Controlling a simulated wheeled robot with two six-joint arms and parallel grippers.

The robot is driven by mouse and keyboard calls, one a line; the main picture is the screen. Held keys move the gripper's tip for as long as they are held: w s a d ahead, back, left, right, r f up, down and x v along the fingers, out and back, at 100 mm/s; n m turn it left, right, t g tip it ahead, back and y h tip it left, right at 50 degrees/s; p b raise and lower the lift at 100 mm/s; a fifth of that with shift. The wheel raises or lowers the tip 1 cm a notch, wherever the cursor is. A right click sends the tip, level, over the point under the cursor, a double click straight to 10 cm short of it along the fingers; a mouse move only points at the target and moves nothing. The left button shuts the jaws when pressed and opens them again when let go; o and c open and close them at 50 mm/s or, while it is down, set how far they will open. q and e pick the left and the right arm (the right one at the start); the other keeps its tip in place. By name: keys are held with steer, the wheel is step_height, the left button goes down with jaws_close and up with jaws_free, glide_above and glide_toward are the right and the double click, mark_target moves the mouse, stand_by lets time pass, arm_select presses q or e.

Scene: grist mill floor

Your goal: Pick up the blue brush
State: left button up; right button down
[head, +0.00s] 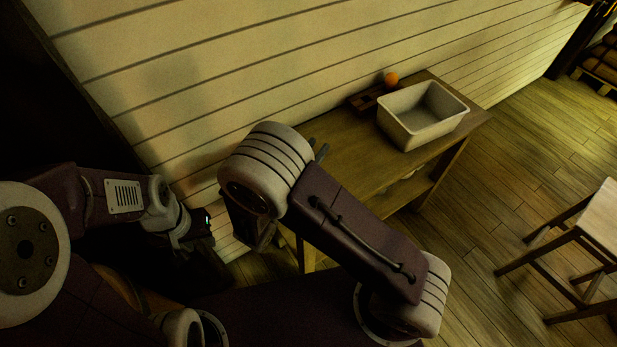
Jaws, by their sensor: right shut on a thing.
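A small bluish-grey piece (321,153) shows just past the right arm's striped joint, over the near-left part of the wooden table. It looks like part of the blue brush; the rest is hidden behind my arm. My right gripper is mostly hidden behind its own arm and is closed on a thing. Whether the brush touches the table cannot be told. My left gripper (208,252) is a dark shape at the left, apart from the table, and its fingers are too dark to read.
The wooden table (345,150) stands against the plank wall. On its far end are a cream bin (404,134), empty as far as I see, a dark wooden tray (362,101) and an orange ball-like thing (391,79). A stool (597,218) stands at the right, with open floor between.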

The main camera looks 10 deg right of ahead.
stand_by(0.8)
step_height(320, 180, up, 10)
steer(key=p, duration=0.3)
